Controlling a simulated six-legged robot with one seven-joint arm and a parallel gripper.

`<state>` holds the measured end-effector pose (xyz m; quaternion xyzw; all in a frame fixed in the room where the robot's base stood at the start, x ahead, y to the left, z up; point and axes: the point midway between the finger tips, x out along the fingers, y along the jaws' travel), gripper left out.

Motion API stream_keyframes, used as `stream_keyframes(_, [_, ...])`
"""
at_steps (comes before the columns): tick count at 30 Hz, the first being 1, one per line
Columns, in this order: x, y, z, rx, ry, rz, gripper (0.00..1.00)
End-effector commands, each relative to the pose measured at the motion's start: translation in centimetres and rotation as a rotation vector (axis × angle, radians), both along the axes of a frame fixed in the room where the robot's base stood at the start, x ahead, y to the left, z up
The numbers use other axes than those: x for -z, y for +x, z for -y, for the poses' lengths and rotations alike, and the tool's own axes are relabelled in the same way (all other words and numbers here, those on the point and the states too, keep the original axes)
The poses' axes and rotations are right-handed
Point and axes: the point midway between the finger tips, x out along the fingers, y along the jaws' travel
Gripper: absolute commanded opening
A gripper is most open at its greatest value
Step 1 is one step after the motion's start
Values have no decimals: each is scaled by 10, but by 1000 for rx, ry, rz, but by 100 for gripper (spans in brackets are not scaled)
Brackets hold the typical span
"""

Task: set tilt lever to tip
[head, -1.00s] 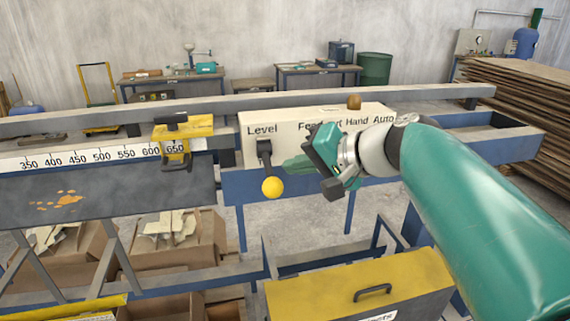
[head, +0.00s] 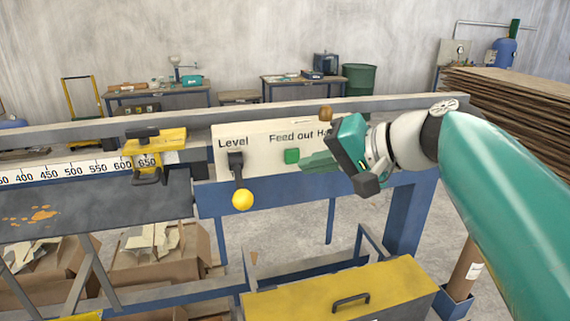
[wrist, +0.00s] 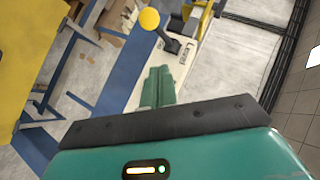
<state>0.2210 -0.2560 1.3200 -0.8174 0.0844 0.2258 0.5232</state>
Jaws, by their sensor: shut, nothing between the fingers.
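The tilt lever (head: 236,168) is a dark arm with a yellow ball knob (head: 242,200). It hangs down from the cream control panel (head: 262,142), just below the word "Level". In the wrist view the yellow knob (wrist: 149,19) and dark lever (wrist: 172,42) show at the top, beyond the fingers. My gripper (head: 305,162) is in front of the panel to the right of the lever, apart from it. Its green fingers (wrist: 157,87) lie together, pointing left toward the lever, with nothing held. My gripper hides the panel's right-hand labels.
A yellow clamp (head: 157,146) rides the number scale left of the panel. A yellow box with a handle (head: 340,285) stands below. Blue frame beams run under the panel.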

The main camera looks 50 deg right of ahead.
Motion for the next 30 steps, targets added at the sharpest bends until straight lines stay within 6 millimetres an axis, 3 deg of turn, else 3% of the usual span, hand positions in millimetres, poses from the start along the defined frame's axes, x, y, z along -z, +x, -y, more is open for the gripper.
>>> stream_keyframes(3, [-7, -18, 1, 1, -1, 3, 0])
stream_keyframes(9, [-10, -31, 2, 0, -1, 1, 0])
stream_keyframes(26, [-10, -32, 3, 1, 0, 0, 0])
stream_keyframes(30, [-3, -23, -5, -25, -10, -22, 0])
